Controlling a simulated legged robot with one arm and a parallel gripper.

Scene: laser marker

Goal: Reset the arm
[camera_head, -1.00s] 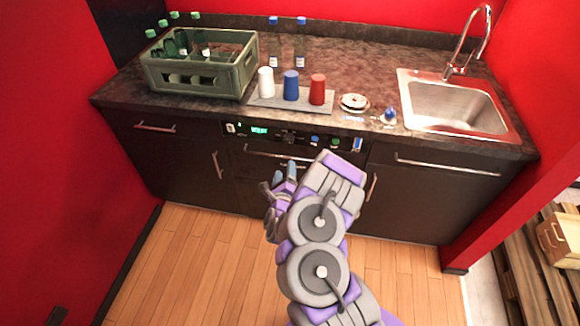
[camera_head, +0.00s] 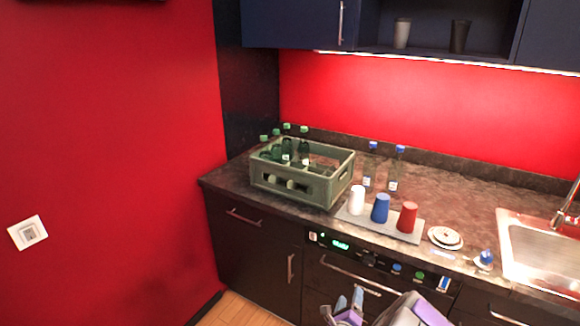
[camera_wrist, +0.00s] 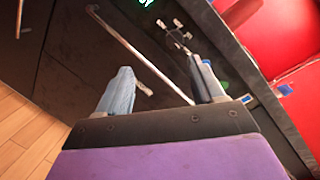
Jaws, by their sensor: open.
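My gripper (camera_head: 349,300) shows at the bottom edge of the head view, in front of the dishwasher panel and below the counter. In the wrist view my gripper (camera_wrist: 163,88) has its two fingers spread wide with nothing between them. Behind the fingers are the dark appliance front and a long bar handle (camera_wrist: 135,50). Most of my arm is cut off by the lower edge of the head view.
The counter (camera_head: 450,190) carries a green bottle crate (camera_head: 300,187), two bottles, a tray (camera_head: 392,226) with white, blue and red cups, stacked plates (camera_head: 445,237) and a sink (camera_head: 540,250). Wall cabinets (camera_head: 290,22) hang above. Wood floor (camera_head: 245,311) shows at lower left.

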